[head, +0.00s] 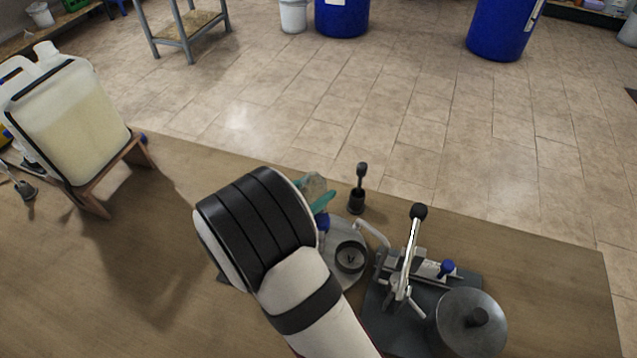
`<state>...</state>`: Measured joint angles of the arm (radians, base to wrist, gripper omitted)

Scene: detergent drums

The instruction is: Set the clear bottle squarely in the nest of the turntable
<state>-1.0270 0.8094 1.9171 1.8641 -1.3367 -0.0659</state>
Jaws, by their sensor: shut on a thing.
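My gripper (322,202) is mostly hidden behind my own wrist; a teal finger shows at its right edge. It is shut on the clear bottle (313,183), whose pale see-through part shows just above the finger. The rest of the bottle is hidden, so its exact tilt cannot be told. The turntable is a grey disc (352,277), partly covered by my arm. On it sits a dark round nest (351,257) with a light mark inside, which looks empty. The gripper and bottle appear up and left of the nest in the picture.
Right of the turntable stands a lever clamp (409,255) on a dark plate, with a grey round lidded pot (467,322). A small black-handled tool (358,188) stands behind. A large jerrycan (70,120) sits on a wooden stand at left. The table front left is clear.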

